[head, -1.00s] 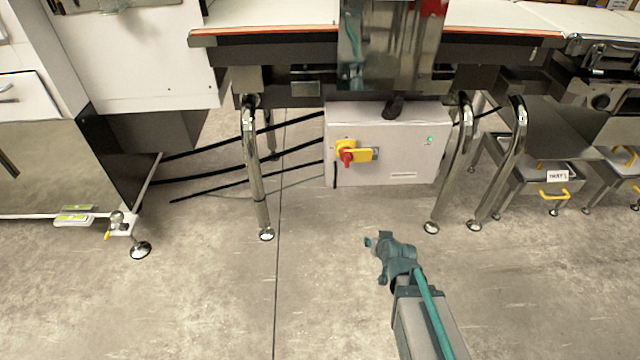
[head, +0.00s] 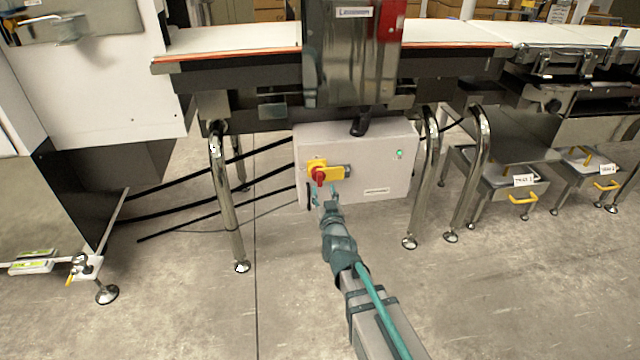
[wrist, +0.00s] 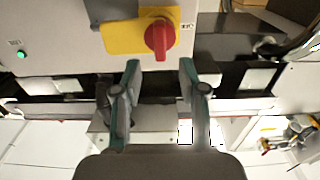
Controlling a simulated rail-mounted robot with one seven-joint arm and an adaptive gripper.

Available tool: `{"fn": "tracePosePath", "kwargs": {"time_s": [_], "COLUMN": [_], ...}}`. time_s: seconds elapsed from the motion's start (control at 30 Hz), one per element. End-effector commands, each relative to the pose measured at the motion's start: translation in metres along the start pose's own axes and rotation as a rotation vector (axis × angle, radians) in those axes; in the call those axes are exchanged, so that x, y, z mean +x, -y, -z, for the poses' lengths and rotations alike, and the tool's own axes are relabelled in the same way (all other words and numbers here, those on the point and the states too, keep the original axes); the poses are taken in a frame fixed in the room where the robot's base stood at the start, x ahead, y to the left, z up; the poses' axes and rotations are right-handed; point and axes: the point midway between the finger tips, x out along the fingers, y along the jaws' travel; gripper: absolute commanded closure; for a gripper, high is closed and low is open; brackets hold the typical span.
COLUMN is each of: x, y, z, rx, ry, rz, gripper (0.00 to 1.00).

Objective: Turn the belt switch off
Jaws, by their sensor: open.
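The belt switch is a red rotary knob (head: 318,175) on a yellow plate (head: 335,172), on the front of a light grey control box (head: 385,165) under the belt. In the wrist view the red knob (wrist: 159,38) shows just beyond the fingertips, between their lines, with the yellow plate (wrist: 122,38) around it. My gripper (head: 326,194) is open and empty, just below and in front of the knob. In the wrist view its two fingers (wrist: 158,70) stand apart and do not appear to enclose the knob.
A green light (head: 399,154) glows on the box's right side. Shiny bent legs (head: 228,200) flank the box. Black cables (head: 200,186) run off to the left. A white cabinet (head: 100,90) stands left. The floor in front is clear.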

Motion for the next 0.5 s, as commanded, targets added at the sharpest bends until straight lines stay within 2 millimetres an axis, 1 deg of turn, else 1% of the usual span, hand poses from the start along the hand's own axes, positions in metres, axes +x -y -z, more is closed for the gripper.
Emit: {"fn": "tracePosePath", "kwargs": {"time_s": [0.03, 0.2, 0.33, 0.5], "x": [0.014, 0.043, 0.057, 0.064], "y": [0.0, 0.0, 0.0, 0.0], "z": [-0.003, -0.003, -0.003, -0.001], "rx": [0.0, 0.001, 0.001, 0.0], "ry": [-0.001, -0.001, 0.001, 0.001], "rz": [0.0, 0.0, 0.0, 0.0], "gripper": [0.58, 0.58, 0.58, 0.58]}}
